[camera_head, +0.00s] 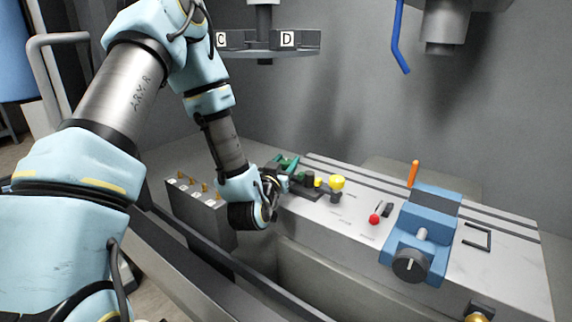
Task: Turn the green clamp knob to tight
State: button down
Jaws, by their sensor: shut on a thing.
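The green clamp knob (287,164) is at the left end of the grey machine table, partly hidden by my gripper. My gripper (281,181) comes in from the left at the knob and is shut on it. The fingers are small and dark here, so their exact hold and the knob's turn angle cannot be made out.
A grey block with brass pegs (202,206) stands below my forearm. A plate lettered C and D (268,41) hangs above.

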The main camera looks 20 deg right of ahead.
aim_at(283, 166)
jog(key=shift+c, duration=1.8)
grip_release()
jog(key=shift+s+a+f, duration=0.1)
jog(key=shift+s+a, duration=0.1)
jog(key=b+v, duration=0.3)
jog(key=v, duration=0.2)
jog(key=shift+a+f, duration=0.1)
jog(key=shift+s+r+p, duration=0.1)
jog(key=shift+r+p, duration=0.3)
jog(key=shift+p, duration=0.75)
jog(key=p+v, duration=0.2)
jog(key=p, duration=0.3)
jog(key=shift+s, duration=0.15)
jog(key=shift+s+a+f+p, duration=0.3)
jog(key=shift+a+f+p, duration=0.15)
jog(key=shift+a+p, duration=0.05)
jog(key=shift+s+a+r+p, duration=0.25)
jog(key=shift+s+a+p, duration=0.35)
jog(key=shift+p, duration=0.25)
